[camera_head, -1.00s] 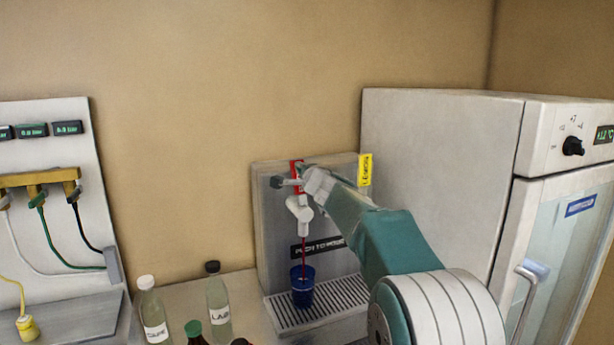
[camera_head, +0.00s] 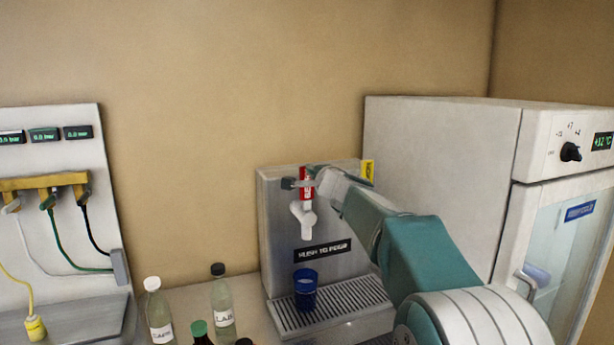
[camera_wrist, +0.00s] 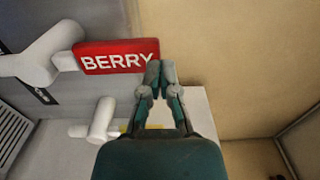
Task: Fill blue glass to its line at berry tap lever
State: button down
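The blue glass (camera_head: 305,290) stands upright on the drip tray (camera_head: 345,301), below the white berry tap (camera_head: 303,218). No stream runs from the spout. I cannot make out the glass's line or its liquid level. The red berry lever (camera_head: 306,183) is up at the tap's top; its BERRY label (camera_wrist: 117,57) reads clearly in the wrist view. My gripper (camera_head: 318,178) is at the lever, partly overlapping it in the head view. In the wrist view my gripper's fingertips (camera_wrist: 160,70) are together with nothing between them, right beside the label's end; contact is unclear.
A yellow-labelled tap (camera_head: 369,172) is partly behind my arm. A white fridge cabinet (camera_head: 440,150) stands to the right. Bottles (camera_head: 221,302) stand on the counter to the left. A gauge panel (camera_head: 60,200) with hoses is at far left.

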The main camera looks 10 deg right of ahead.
jog(key=s+d+r, duration=0.1)
jog(key=s+r, duration=0.2)
jog(key=s, duration=0.3)
jog(key=shift+s+d+r, duration=0.15)
jog(key=shift+s+d, duration=0.15)
jog(key=shift+s, duration=0.1)
jog(key=s+a+f+n+g+y, duration=0.1)
jog(key=s+a+f+n+g, duration=0.3)
jog(key=s, duration=0.6)
jog(key=s+a+f+n+g+y, duration=0.1)
jog(key=s+a+f+n+g, duration=0.1)
jog(key=s+a+f+n, duration=0.5)
jog(key=s+d+f+n+g+h, duration=0.2)
jog(key=s+f, duration=0.5)
jog(key=s, duration=0.4)
jog(key=s+d+f+n+g+h, duration=0.2)
jog(key=s+d+f, duration=0.5)
jog(key=s, duration=0.5)
jog(key=shift+d+f+n+g+h, duration=0.15)
jog(key=shift+f+n+g+h, duration=0.25)
jog(key=shift+f+g+h, duration=0.5)
